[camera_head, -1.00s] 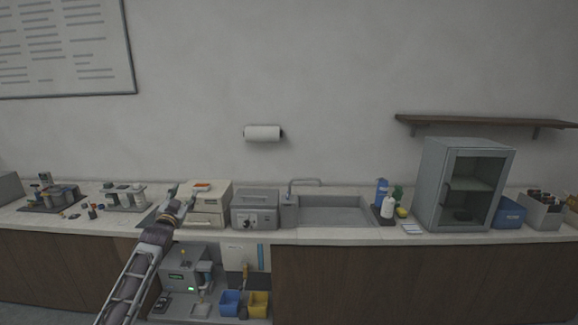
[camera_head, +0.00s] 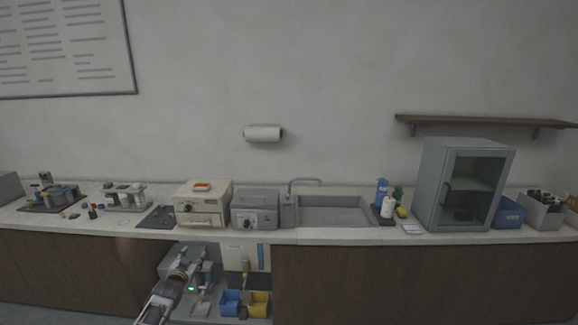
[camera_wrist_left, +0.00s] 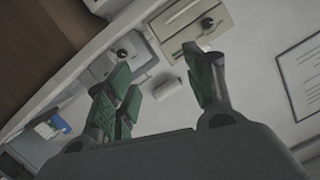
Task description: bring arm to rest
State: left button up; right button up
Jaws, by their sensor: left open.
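My left gripper (camera_head: 183,267) is in the lower middle-left of the head view, below the counter front, in front of the grey press machine (camera_head: 172,258) in the open bay. In the left wrist view, the green-padded fingers (camera_wrist_left: 165,95) are spread apart with nothing between them. The gripper and arm cover part of the press machine. My right gripper is in neither view.
The counter (camera_head: 300,236) runs above the bay. A cream box unit (camera_head: 205,213), a grey device with a knob (camera_head: 257,213) and a sink (camera_head: 335,212) stand along it. Blue (camera_head: 230,302) and yellow (camera_head: 259,304) bins sit low in the bay.

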pick_arm(q)
jog(key=s+d+f+g, duration=0.2)
jog(key=s+f, duration=0.7)
jog(key=f, duration=0.4)
jog(key=s+d+f+g, duration=0.1)
jog(key=s+f+g, duration=0.2)
jog(key=s+f, duration=0.75)
jog(key=s+d+f+g, duration=0.2)
jog(key=s+f, duration=0.6)
jog(key=f, duration=0.7)
jog(key=s+d+f+g, duration=0.2)
jog(key=s+f, duration=0.4)
jog(key=s, duration=0.9)
jog(key=s+d+f+g, duration=0.2)
jog(key=s+f, duration=0.3)
jog(key=s, duration=1)
jog(key=s+d+f+g+h, duration=0.1)
jog(key=s+f, duration=0.5)
jog(key=s, duration=0.9)
jog(key=shift+s+d+f+n+g, duration=0.25)
jog(key=shift+d+g, duration=0.45)
jog(key=shift+g, duration=0.5)
jog(key=shift+w, duration=0.1)
